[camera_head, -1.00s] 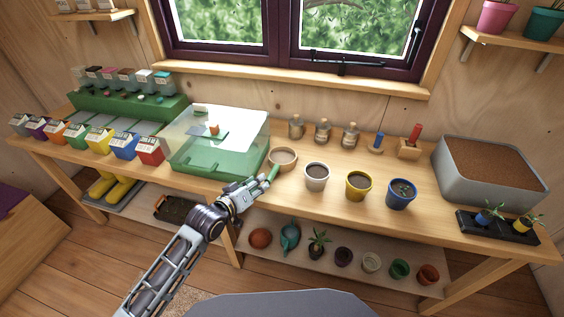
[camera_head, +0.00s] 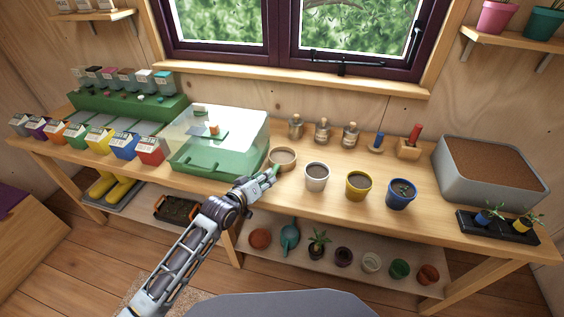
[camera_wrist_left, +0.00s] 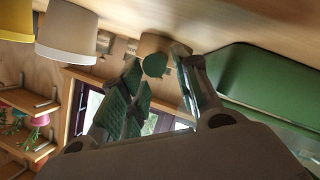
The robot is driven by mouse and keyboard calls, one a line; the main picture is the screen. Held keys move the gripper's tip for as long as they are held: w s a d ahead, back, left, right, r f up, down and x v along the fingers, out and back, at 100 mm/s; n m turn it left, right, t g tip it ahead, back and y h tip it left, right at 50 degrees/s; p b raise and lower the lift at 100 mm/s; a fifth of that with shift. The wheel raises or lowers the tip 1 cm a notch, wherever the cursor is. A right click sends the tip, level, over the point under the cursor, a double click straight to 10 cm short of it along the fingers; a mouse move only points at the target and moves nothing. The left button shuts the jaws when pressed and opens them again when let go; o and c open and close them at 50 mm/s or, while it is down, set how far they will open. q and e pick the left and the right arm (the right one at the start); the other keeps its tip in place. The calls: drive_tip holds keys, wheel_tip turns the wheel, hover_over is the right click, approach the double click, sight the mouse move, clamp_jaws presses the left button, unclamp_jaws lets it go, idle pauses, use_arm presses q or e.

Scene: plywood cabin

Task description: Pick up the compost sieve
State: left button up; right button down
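The compost sieve (camera_head: 283,159) is a round wooden ring with a pale inside, resting at the front of the bench beside the green-based clear box. A short green handle (camera_wrist_left: 154,65) points from it toward my left gripper (camera_head: 267,180). In the left wrist view the wooden rim (camera_wrist_left: 156,43) shows behind the handle's end. My left gripper also shows there (camera_wrist_left: 158,57), open, its green-padded fingers on either side of the handle end. I cannot tell whether they touch it. My right gripper is not in view.
The green-based box (camera_head: 215,140) stands close left of the sieve. A white pot (camera_head: 317,177), a yellow pot (camera_head: 358,187) and a blue pot (camera_head: 400,195) stand to its right. The bench's front edge and a lower shelf (camera_head: 300,255) with several pots lie below.

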sight(278, 167)
use_arm(q)
drive_tip(key=shift+w+d+f, duration=0.15)
drive_tip(key=shift+w+d, duration=0.2)
drive_tip(key=shift+w, duration=0.2)
drive_tip(key=shift+x, duration=1.05)
drive_tip(key=shift+w+d+f, duration=0.15)
drive_tip(key=shift+w+d, duration=0.15)
drive_tip(key=shift+w, duration=0.15)
drive_tip(key=shift+w+d+f, duration=0.1)
drive_tip(key=shift+w+d, duration=0.05)
drive_tip(key=shift+w, duration=0.05)
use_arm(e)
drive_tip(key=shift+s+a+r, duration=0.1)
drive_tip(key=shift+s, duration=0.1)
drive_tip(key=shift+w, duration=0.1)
use_arm(q)
drive_tip(key=shift+c, duration=0.6)
clamp_jaws()
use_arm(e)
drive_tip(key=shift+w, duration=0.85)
